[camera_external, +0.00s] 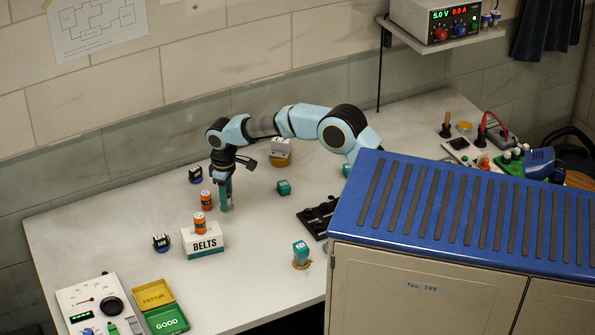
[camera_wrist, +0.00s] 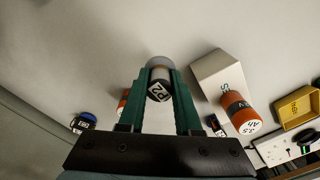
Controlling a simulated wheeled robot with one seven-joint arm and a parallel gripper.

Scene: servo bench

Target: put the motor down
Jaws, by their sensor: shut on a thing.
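My gripper (camera_wrist: 159,88) is shut on a grey cylindrical motor (camera_wrist: 159,74) with a black-and-white "P2" label, seen between its two green fingers in the wrist view. In the external view my gripper (camera_external: 226,208) points down, its fingertips low over the white bench (camera_external: 260,260) or at its surface. The motor is mostly hidden by the fingers there. I cannot tell whether it touches the bench. An orange cylinder (camera_external: 206,201) stands just left of the fingers. Another orange cylinder (camera_external: 200,224) is on the white "BELTS" box (camera_external: 205,243), and shows in the wrist view (camera_wrist: 238,110).
Blue-and-black round pieces (camera_external: 195,175) and (camera_external: 161,242) stand to the left. Yellow-green trays (camera_external: 153,293) are at the front left. Bare bench lies between my gripper and the rack.

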